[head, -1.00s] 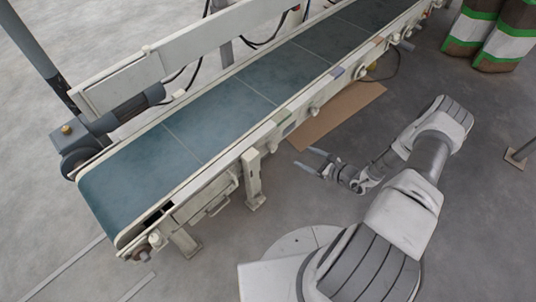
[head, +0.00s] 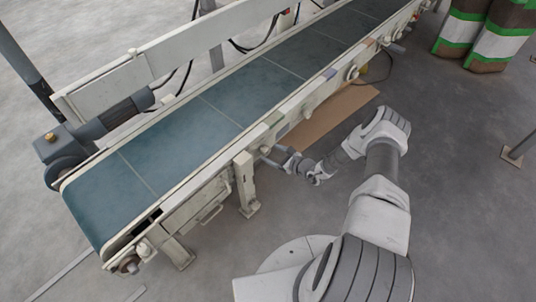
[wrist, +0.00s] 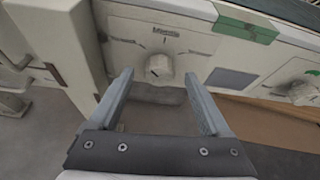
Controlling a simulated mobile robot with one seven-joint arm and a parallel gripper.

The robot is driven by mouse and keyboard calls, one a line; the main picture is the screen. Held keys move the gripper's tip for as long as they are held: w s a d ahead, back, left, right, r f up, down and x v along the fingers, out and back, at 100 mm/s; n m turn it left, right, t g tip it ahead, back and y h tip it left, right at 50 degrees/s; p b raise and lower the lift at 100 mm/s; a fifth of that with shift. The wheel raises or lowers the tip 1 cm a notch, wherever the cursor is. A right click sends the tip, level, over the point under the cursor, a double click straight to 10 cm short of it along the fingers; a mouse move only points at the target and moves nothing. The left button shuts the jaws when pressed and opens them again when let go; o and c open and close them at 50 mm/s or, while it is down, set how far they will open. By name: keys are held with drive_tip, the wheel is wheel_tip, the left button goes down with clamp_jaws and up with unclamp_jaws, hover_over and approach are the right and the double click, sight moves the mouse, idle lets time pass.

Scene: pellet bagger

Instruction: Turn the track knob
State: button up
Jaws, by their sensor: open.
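A pale rounded knob (wrist: 158,67) with a dark mark on its face sits on the conveyor's side panel in the wrist view. A scale and a label are printed above it; I cannot read the label surely, so I cannot tell if this is the track knob. My gripper (wrist: 160,76) is open, one finger left of the knob and one right of it, with the knob showing between and beyond the tips. I cannot tell whether they touch it. In the head view my gripper (head: 268,155) is at the conveyor's near side and this knob is not clearly visible.
A second knob (wrist: 300,91) is to the right on the same panel. A conveyor leg (head: 245,184) stands left of my gripper. The belt (head: 185,140) is empty. A cardboard sheet (head: 325,118) lies on the floor. Striped sacks (head: 480,35) stand at the back right.

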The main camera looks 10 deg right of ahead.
sight(267, 152)
drive_tip(key=shift+b+x, duration=0.35)
drive_tip(key=shift+x, duration=1.15)
drive_tip(key=shift+c, duration=0.3)
clamp_jaws()
drive_tip(key=shift+s+r+n+p, duration=0.15)
drive_tip(key=shift+n+p, duration=0.15)
drive_tip(key=shift+p, duration=0.55)
drive_tip(key=shift+a+n+t+h+p, duration=0.1)
drive_tip(key=shift+n+t+h+p, duration=0.45)
drive_tip(key=shift+p, duration=0.2)
drive_tip(key=shift+o, duration=0.3)
unclamp_jaws()
